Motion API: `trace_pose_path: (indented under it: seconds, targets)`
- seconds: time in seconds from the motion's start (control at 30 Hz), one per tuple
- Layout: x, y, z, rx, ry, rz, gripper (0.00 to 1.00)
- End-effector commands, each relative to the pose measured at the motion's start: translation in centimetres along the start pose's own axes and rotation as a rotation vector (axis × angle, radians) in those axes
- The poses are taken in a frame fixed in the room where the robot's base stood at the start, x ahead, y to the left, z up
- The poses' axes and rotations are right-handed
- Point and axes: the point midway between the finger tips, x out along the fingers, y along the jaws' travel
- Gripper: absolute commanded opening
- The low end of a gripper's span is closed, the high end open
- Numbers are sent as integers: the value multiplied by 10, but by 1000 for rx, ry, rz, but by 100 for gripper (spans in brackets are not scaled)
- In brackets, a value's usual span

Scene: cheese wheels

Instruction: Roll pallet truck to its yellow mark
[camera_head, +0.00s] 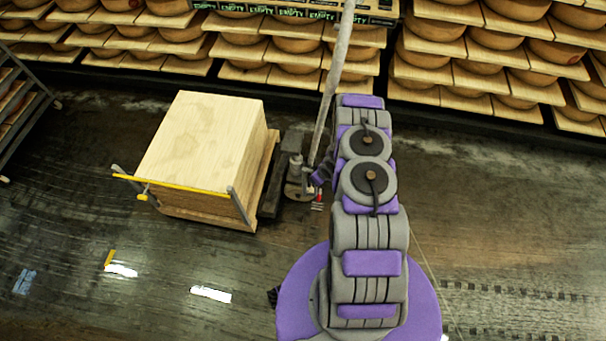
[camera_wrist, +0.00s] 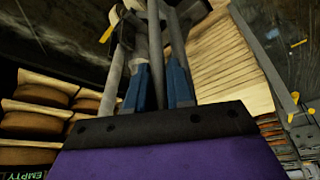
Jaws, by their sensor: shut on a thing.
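The pallet truck (camera_head: 295,168) stands right of a large pale wooden box, its long grey handle (camera_head: 338,70) slanting up toward the shelves. The truck's forks are hidden, apparently under the box. My gripper (camera_head: 318,177) is at the handle's lower part beside the truck's base; my arm partly covers it. In the wrist view, the blue-sided fingers of my gripper (camera_wrist: 157,72) are shut around a grey bar, which looks like the handle. A short yellow mark (camera_head: 109,259) lies on the floor at the lower left, left of and nearer than the box.
The wooden box (camera_head: 205,140) sits on a pallet. A yellow rail on grey posts (camera_head: 175,185) crosses its near side. Shelves of cheese wheels (camera_head: 470,55) line the back; a rack (camera_head: 22,105) stands left. The wet floor is open at lower left and right.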

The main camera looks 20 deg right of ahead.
Motion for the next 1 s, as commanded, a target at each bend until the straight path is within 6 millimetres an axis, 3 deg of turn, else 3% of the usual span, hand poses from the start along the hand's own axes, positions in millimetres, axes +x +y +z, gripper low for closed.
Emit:
trace_pose_path:
  seconds: [0.3,0.73,0.77,0.93,1.0]
  targets:
    - [-10,16,14,-11,14,5,0]
    - [-13,19,19,-7,14,4,0]
    - [-13,19,19,-7,14,4,24]
    - [-12,18,19,-7,11,2,40]
    - [-12,18,19,-7,10,2,42]
